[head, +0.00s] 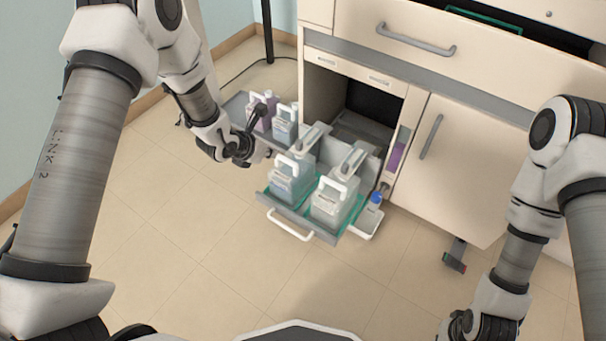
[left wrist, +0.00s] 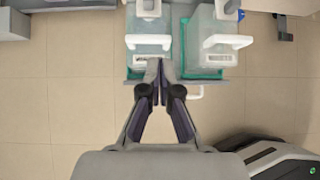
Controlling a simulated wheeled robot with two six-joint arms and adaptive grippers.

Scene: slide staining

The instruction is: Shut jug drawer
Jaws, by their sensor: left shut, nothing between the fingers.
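The jug drawer (head: 318,230) is pulled out of the cabinet low above the floor. It has a grey front, a white bar handle (head: 290,226) and a green liner. Two large translucent jugs with white tops, a left jug (head: 291,180) and a right jug (head: 334,203), stand in it. My left gripper (head: 262,155) is shut and empty, left of the drawer. In the left wrist view its fingertips (left wrist: 161,66) overlap the drawer's front edge and hide part of the handle (left wrist: 190,92); contact cannot be told. My right gripper (head: 462,328) is partly cut off at the bottom right.
The cabinet door (head: 455,165) is to the right. An upper drawer (head: 430,50) is above. Floor in front is clear.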

